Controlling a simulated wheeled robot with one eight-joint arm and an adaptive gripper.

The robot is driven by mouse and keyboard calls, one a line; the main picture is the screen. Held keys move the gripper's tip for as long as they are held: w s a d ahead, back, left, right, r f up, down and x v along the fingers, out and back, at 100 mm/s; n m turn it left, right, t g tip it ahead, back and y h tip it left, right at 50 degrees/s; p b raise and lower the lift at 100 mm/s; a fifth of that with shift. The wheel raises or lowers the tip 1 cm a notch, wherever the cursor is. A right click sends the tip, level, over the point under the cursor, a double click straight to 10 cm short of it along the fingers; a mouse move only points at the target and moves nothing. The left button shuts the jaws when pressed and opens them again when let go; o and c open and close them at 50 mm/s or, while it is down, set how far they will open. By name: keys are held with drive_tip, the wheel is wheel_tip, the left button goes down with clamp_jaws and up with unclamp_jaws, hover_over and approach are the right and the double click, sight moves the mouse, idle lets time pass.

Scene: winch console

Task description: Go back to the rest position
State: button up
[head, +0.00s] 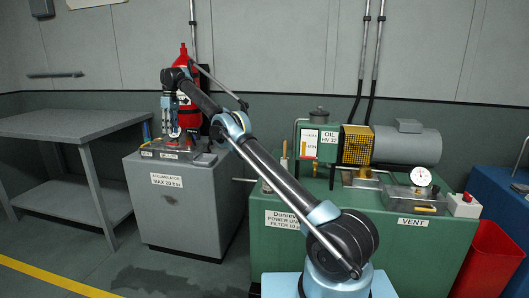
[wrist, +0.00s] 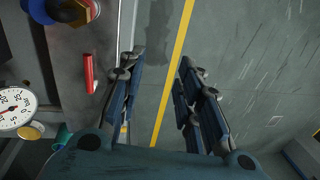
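My arm reaches from the lower right of the head view up and left to the grey accumulator cabinet (head: 178,208). My gripper (head: 174,140) hangs over the cabinet's top, in front of a red cylinder (head: 183,62). In the wrist view my gripper (wrist: 161,57) has its two fingers well apart with nothing held. Floor and a yellow line show between them. Whether the fingertips touch anything on the cabinet is too small to tell in the head view.
In the wrist view a red bar (wrist: 88,73), a gauge (wrist: 15,108) and a brass fitting (wrist: 75,10) lie left of the fingers. A grey bench (head: 75,122) stands left; the green power unit (head: 405,250) and a red bin (head: 488,262) stand right. Floor is free at front left.

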drive_tip(key=d+r+m+t, duration=0.1)
drive_tip(key=d+r+m, duration=0.1)
drive_tip(key=d+r, duration=0.65)
drive_tip(key=d+r+m, duration=0.2)
drive_tip(key=d+r, duration=0.2)
drive_tip(key=d, duration=0.9)
drive_tip(key=s+d+r+m+t, duration=0.1)
drive_tip(key=s+d+m, duration=0.1)
drive_tip(key=s+d, duration=0.7)
drive_tip(key=s+d+r+m, duration=0.2)
drive_tip(key=s+d, duration=0.2)
drive_tip(key=d, duration=0.9)
drive_tip(key=s+d+f+m, duration=0.1)
drive_tip(key=s+d+f, duration=0.35)
drive_tip(key=s, duration=0.25)
drive_tip(key=s+d+f+m+t, duration=0.1)
drive_tip(key=s+d+f, duration=0.2)
drive_tip(key=s+d, duration=0.35)
drive_tip(key=s+d+f+m, duration=0.1)
drive_tip(key=s+d+f, duration=0.25)
drive_tip(key=s, duration=0.35)
drive_tip(key=s+d+f+m, duration=0.2)
drive_tip(key=s+d+f, duration=0.2)
drive_tip(key=s+f, duration=0.5)
drive_tip(key=s+d+f+m+t, duration=0.1)
drive_tip(key=s+d+f, duration=0.2)
drive_tip(key=s+f, duration=0.6)
drive_tip(key=shift+d+f+m+h, duration=0.3)
drive_tip(key=shift+d+f+m, duration=0.1)
drive_tip(key=shift+f, duration=0.35)
